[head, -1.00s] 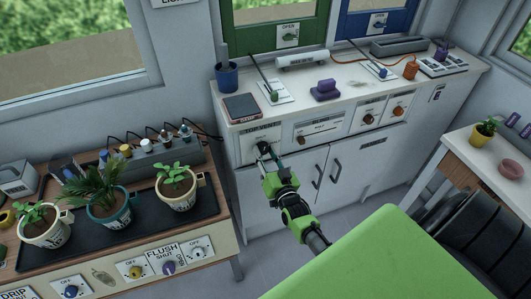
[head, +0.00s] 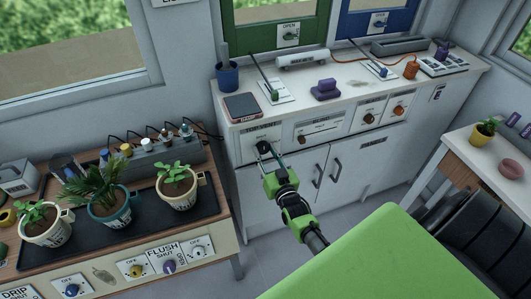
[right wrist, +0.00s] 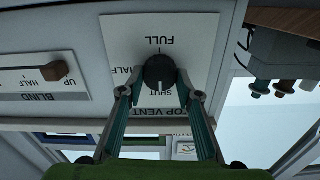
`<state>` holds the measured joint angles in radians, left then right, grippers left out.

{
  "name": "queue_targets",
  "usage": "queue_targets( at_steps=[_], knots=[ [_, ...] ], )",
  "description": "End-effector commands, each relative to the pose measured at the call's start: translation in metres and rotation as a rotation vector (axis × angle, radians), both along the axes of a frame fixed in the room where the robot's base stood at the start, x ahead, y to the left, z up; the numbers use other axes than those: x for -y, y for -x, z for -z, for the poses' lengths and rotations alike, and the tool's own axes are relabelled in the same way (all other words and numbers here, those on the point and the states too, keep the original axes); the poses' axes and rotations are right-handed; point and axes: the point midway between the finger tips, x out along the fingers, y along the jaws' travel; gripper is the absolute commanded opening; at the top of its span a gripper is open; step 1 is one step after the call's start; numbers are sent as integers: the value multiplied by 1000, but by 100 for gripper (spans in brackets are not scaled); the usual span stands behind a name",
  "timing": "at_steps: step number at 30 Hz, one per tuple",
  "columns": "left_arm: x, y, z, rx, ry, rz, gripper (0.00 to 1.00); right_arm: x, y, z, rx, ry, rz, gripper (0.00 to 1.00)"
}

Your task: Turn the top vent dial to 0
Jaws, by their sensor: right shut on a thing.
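The top vent dial (right wrist: 159,71) is a round black knob on a white plate (right wrist: 190,40) labelled TOP VENT, which appears upside down in the right wrist view. FULL, HALF and SHUT are printed around it; I see no 0. Its pointer direction is hard to tell. My right gripper (right wrist: 160,88) is shut on the dial, one teal-grey finger on each side. In the head view, the right gripper (head: 266,153) reaches the cabinet front at the dial's plate (head: 251,142) and hides most of the knob. My left gripper is not in view.
A blind slider panel (head: 318,130) and orange-brown knobs (head: 399,110) sit right of the plate. The white cabinet (head: 345,205) has two handled doors. A wooden bench (head: 222,215) with potted plants (head: 177,187) stands left. A green surface (head: 375,255) fills the lower right.

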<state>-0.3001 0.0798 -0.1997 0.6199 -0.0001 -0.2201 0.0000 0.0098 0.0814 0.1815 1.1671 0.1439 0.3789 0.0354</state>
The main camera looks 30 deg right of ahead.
Motion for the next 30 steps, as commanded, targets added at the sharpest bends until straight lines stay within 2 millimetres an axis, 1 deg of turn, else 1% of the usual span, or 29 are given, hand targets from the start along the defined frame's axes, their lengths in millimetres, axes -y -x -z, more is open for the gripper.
queue_targets(
  at_steps=[1, 2, 3, 10, 12, 16, 20, 27, 30],
  knots=[
    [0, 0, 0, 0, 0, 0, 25, 0, 1, 2, -6, 2, 0, 39],
    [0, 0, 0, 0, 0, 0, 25, 0, 1, 2, -6, 2, 0, 47],
    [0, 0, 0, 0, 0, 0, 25, 0, 1, 2, -6, 2, 0, 49],
    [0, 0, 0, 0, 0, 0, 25, 0, 0, 1, -2, 1, 0, 49],
    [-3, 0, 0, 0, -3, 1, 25, 0, 1, 1, -1, 1, 0, 49],
    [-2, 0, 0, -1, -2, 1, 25, -2, 9, 1, -2, 1, 0, 49],
    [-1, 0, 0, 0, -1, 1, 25, -6, 28, 1, -3, 0, 0, 49],
    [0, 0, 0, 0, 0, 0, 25, -18, 78, 2, -5, 1, 0, 49],
    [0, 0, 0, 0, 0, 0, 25, -23, 95, 2, -5, 0, 0, 49]
  ],
)
